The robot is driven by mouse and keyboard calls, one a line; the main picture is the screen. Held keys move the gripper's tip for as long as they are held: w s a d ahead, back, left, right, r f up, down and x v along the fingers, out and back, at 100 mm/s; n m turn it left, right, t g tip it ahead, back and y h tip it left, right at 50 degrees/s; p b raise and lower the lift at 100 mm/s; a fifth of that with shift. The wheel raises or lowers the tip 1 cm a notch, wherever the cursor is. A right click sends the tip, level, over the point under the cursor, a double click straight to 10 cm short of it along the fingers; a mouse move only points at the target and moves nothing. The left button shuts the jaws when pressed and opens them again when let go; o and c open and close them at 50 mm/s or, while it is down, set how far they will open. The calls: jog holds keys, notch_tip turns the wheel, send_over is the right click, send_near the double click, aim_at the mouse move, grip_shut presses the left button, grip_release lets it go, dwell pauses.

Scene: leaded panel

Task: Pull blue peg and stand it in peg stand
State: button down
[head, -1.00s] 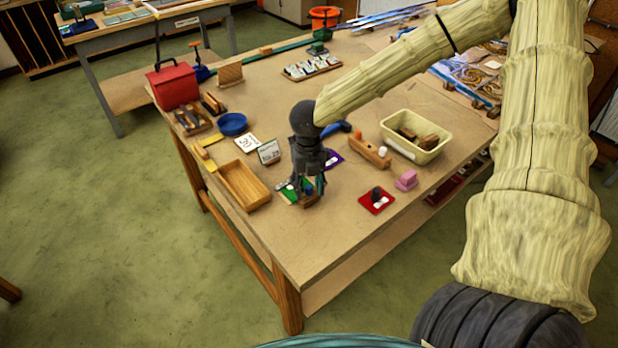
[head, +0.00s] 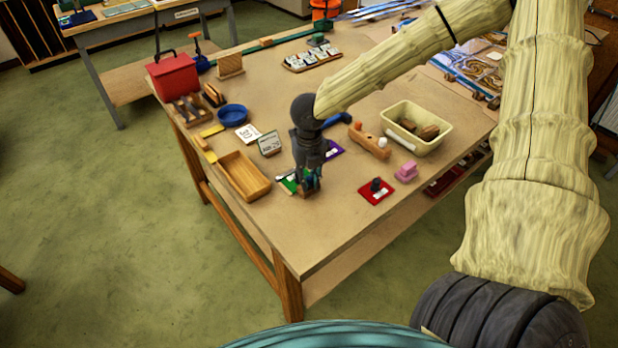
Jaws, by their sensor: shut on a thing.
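A small wooden block shows just under the fingertips. I cannot tell whether the peg is still seated in it. A long wooden block (head: 368,143) with an orange peg (head: 357,126) and a white peg (head: 383,142) lies to the right and farther back; it may be the peg stand.
A wooden tray (head: 255,190) is left of my gripper. A red card (head: 366,194) with a dark knob and a pink block (head: 406,171) are to the right. A cream bin (head: 440,141) stands behind the long block. The table's near corner is bare.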

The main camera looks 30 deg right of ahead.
aim_at(309, 177)
jog(key=shift+r+p, duration=0.95)
jog(key=shift+p, duration=0.15)
dwell(1.6)
jog(key=shift+r+p, duration=1.45)
jog(key=shift+p, duration=0.05)
jog(key=shift+r, duration=0.15)
jog(key=c, duration=1.9)
grip_release()
grip_shut()
